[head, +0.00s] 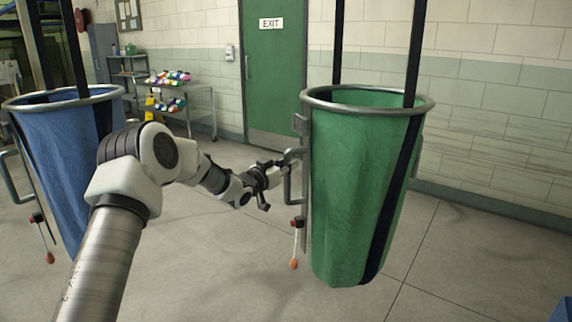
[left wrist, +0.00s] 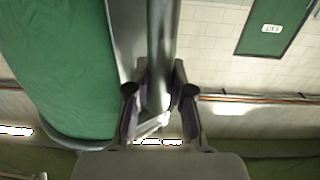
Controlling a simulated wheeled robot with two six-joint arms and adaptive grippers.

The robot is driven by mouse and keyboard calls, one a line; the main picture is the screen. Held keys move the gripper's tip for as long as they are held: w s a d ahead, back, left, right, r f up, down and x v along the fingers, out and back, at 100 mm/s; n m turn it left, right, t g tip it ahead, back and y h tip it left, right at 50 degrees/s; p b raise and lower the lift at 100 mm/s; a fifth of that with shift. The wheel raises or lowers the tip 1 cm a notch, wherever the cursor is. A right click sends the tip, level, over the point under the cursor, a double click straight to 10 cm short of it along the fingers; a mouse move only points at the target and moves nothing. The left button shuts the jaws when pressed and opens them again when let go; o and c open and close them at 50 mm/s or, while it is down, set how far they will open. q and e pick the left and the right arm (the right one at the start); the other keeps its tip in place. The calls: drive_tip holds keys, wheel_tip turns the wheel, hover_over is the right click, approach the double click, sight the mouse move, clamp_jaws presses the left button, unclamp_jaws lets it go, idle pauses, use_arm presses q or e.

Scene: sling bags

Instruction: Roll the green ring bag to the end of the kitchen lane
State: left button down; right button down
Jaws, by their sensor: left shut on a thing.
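The green ring bag (head: 358,195) hangs from dark straps under a metal ring, right of centre in the head view. A metal handle (head: 288,188) stands out from its left side. My left gripper (head: 284,163) reaches that handle from the left and is shut on it. In the left wrist view the handle bar (left wrist: 160,60) runs between the two fingers (left wrist: 160,98), with the green cloth (left wrist: 60,65) to the left. The bag hangs clear of the floor. My right gripper is not in view.
A blue ring bag (head: 55,165) hangs at the left, beside my left arm. A cart (head: 185,110) with colourful items stands behind. A green exit door (head: 272,75) and a block wall (head: 495,120) close the back. The floor around the green bag is clear.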

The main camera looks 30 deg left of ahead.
use_arm(q)
drive_tip(key=shift+w+a+r, duration=0.15)
drive_tip(key=shift+a+r, duration=0.2)
drive_tip(key=shift+r, duration=0.2)
drive_tip(key=c, duration=1.3)
unclamp_jaws()
drive_tip(key=shift+o, duration=1.4)
drive_tip(key=shift+w+a+f, duration=0.1)
drive_tip(key=shift+a+f, duration=0.05)
drive_tip(key=shift+a, duration=0.1)
drive_tip(key=shift+f, duration=0.3)
